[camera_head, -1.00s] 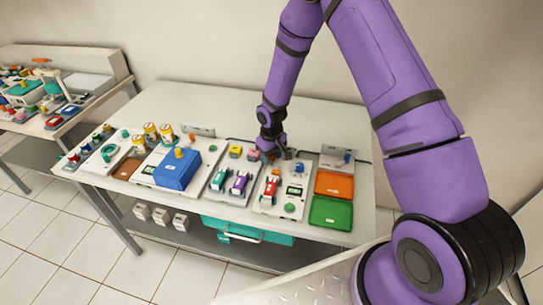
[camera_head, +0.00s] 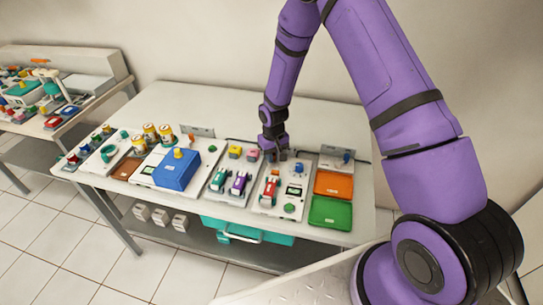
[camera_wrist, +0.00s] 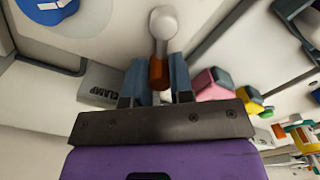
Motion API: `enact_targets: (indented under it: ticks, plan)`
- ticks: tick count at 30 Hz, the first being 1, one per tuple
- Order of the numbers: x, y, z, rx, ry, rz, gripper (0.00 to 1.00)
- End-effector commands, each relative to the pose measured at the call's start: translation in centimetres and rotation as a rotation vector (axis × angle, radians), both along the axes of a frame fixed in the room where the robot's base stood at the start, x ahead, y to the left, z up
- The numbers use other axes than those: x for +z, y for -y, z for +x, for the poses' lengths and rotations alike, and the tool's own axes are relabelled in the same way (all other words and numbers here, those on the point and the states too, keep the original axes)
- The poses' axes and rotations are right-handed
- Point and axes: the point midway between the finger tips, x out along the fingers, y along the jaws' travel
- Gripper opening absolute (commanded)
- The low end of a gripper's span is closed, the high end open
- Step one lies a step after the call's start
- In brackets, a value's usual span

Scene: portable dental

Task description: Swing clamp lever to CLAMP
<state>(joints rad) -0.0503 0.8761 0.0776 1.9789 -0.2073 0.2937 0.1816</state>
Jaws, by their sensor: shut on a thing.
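The clamp lever (camera_wrist: 158,70) has an orange-brown handle and a pale rounded end, seen in the wrist view. My gripper (camera_wrist: 156,82) is shut on its orange part, with one blue-grey finger on each side. A grey block lettered CLAMP (camera_wrist: 102,88) lies left of the fingers in that view, apart from the lever. In the head view my gripper (camera_head: 276,157) is low over the back of the white fixture panel (camera_head: 264,203), and it hides most of the lever there.
A red clamp-like part (camera_head: 270,188) and a green button (camera_head: 289,208) are in front of my gripper. Yellow and pink blocks (camera_head: 252,155) stand close on its left. Orange (camera_head: 333,184) and green trays lie to the right. The back of the table is clear.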

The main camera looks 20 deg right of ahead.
Motion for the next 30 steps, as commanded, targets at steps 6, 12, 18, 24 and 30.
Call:
enact_targets:
  ticks: [6, 12, 18, 24, 30]
  plan:
    - [0.0, 0.8, -0.2, -0.203, 0.0, -0.001, 0.0]
    - [0.0, 1.5, -0.6, -0.394, -0.001, -0.001, 0.0]
    - [0.0, 2.0, -1.0, -0.581, -0.001, -0.001, 0.0]
    - [0.0, 2.5, -1.5, -0.752, -0.002, -0.001, 0.0]
    - [0.0, 2.8, -2.0, -0.885, -0.001, -0.001, 0.0]
